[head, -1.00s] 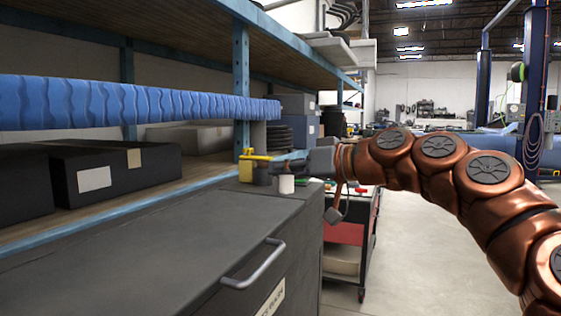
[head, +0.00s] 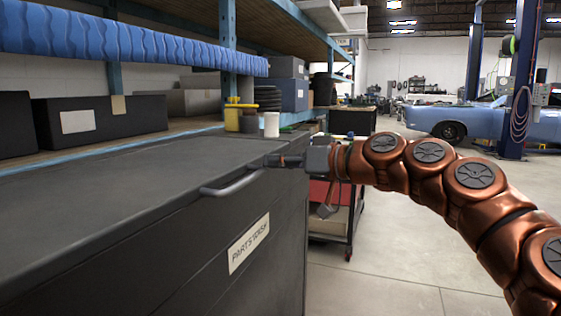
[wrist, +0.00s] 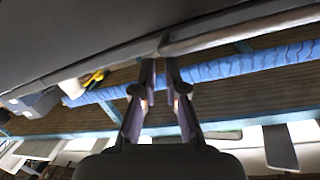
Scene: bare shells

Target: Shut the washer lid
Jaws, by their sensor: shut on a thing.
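The dark grey parts washer has a flat lid (head: 130,180) that lies about level, and I see no clear gap under it. A grey bar handle (head: 232,187) sticks out from the lid's front edge. A white label (head: 248,243) is on the front face below. My gripper (head: 275,161) is at the right end of the handle. In the wrist view the fingers (wrist: 160,62) come together at a light grey bar (wrist: 215,33) next to a dark surface, shut on the handle. The exact contact is partly hidden.
A blue-edged shelf with dark boxes (head: 95,118) runs behind the washer. A yellow object (head: 240,103) and a white cup (head: 271,124) stand beyond the lid's far end. A red cart (head: 325,193) stands behind my gripper. The floor (head: 410,245) to the right is open.

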